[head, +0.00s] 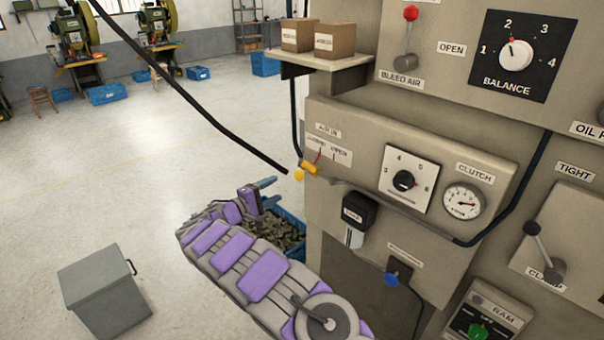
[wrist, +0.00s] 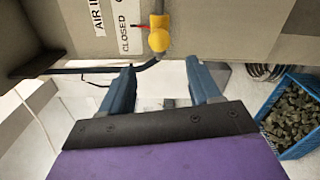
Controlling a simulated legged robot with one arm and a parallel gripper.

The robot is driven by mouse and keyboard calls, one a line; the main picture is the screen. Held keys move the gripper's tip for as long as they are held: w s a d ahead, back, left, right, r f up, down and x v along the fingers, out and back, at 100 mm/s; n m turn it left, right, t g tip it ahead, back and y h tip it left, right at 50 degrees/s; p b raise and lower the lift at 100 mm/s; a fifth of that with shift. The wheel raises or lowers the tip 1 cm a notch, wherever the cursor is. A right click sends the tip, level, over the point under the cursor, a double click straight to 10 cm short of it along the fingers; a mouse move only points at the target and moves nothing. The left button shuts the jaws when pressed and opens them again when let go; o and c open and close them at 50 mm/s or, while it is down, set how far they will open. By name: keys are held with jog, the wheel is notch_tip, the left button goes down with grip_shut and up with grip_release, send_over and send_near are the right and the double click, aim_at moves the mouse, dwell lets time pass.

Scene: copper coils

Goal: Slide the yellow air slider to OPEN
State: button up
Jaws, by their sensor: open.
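The yellow air slider (head: 311,168) is on the left end of the machine's lower panel, under small labels too blurred to read surely. In the wrist view the yellow slider (wrist: 158,38) sits on a grey pipe, with a thin red pointer (wrist: 140,27) beside the CLOSED label (wrist: 124,36). My gripper (wrist: 160,66) is open and empty. Its two blue fingers are on either side of the slider's line, just short of it, and do not appear to touch it. In the head view my gripper (head: 268,188) is left of and below the slider, partly hidden by my arm.
A blue crate (head: 293,243) of coiled scrap stands below the panel; it also shows in the wrist view (wrist: 306,145). A grey box (head: 104,290) stands on the floor.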

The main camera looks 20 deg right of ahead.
aim_at(304, 172)
jog(key=x, duration=1.4)
jog(key=shift+d, duration=0.25)
jog(key=shift+f, duration=0.15)
grip_shut()
